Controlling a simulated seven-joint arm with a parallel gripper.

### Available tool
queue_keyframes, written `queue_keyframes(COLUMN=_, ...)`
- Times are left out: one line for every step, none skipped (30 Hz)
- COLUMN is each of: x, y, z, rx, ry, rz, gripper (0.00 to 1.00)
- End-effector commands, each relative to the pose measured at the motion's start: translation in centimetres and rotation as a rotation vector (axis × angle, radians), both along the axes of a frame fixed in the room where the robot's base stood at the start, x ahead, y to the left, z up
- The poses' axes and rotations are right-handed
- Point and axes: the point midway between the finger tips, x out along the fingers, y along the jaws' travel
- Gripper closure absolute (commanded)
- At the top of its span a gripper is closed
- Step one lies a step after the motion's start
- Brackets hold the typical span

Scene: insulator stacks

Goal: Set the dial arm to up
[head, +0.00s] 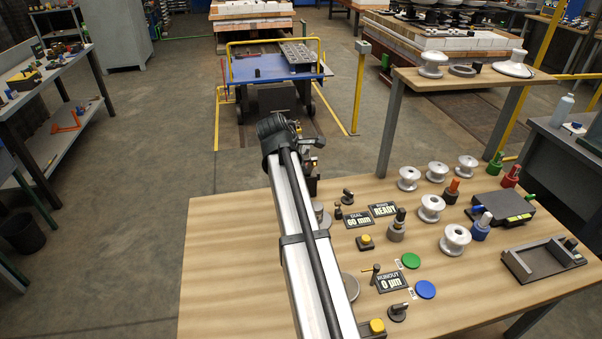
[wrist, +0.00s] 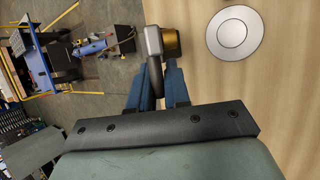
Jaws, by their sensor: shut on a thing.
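In the wrist view my gripper (wrist: 158,80) is shut on a short dark grey handle (wrist: 155,72). The handle joins a grey block with a brass-coloured round part (wrist: 172,42); I take this to be the dial arm, near the bench's edge. Its up or down setting cannot be told from this view. In the head view my own arm crosses the bench and hides most of the gripper's end. A small display plate reading "DIAL 60 mm" (head: 358,220) lies right of my arm.
On the wooden bench (head: 225,270) stand white spools (head: 455,240), a "RUNOUT" plate (head: 392,282), a green disc (head: 411,260), a blue disc (head: 425,290) and a black tray (head: 543,262). A pale round disc (wrist: 234,33) lies right of the gripper. The bench's left part is clear.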

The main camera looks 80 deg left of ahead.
Motion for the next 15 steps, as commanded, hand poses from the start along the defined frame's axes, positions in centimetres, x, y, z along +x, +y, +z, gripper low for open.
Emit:
queue_keyframes(x=0.0, y=0.9, z=0.4, rx=-0.034, ry=-0.001, rz=0.000, gripper=1.00)
queue_keyframes(x=0.0, y=1.1, z=0.5, rx=-0.055, ry=-0.001, rz=-0.001, gripper=1.00)
queue_keyframes(x=0.0, y=1.3, z=0.6, rx=-0.082, ry=-0.001, rz=-0.001, gripper=1.00)
queue_keyframes(x=0.0, y=1.5, z=0.7, rx=-0.101, ry=-0.001, rz=0.000, gripper=1.00)
queue_keyframes(x=0.0, y=1.7, z=0.8, rx=-0.120, ry=-0.001, rz=0.000, gripper=1.00)
queue_keyframes(x=0.0, y=1.9, z=0.9, rx=-0.147, ry=-0.001, rz=-0.001, gripper=1.00)
queue_keyframes(x=0.0, y=1.9, z=1.0, rx=-0.152, ry=-0.001, rz=0.000, gripper=1.00)
queue_keyframes(x=0.0, y=1.9, z=1.0, rx=-0.148, ry=-0.002, rz=0.000, gripper=1.00)
queue_keyframes(x=0.0, y=2.1, z=1.1, rx=-0.147, ry=-0.001, rz=-0.001, gripper=1.00)
queue_keyframes(x=0.1, y=2.3, z=1.2, rx=-0.146, ry=-0.001, rz=0.000, gripper=1.00)
queue_keyframes(x=0.1, y=2.5, z=1.2, rx=-0.146, ry=-0.001, rz=0.000, gripper=1.00)
queue_keyframes(x=0.1, y=2.8, z=1.3, rx=-0.145, ry=-0.002, rz=0.000, gripper=1.00)
queue_keyframes(x=0.1, y=3.0, z=1.4, rx=-0.145, ry=-0.001, rz=-0.001, gripper=1.00)
queue_keyframes(x=0.1, y=3.2, z=1.5, rx=-0.145, ry=-0.002, rz=-0.001, gripper=1.00)
queue_keyframes(x=0.1, y=3.5, z=1.5, rx=-0.144, ry=-0.002, rz=-0.001, gripper=1.00)
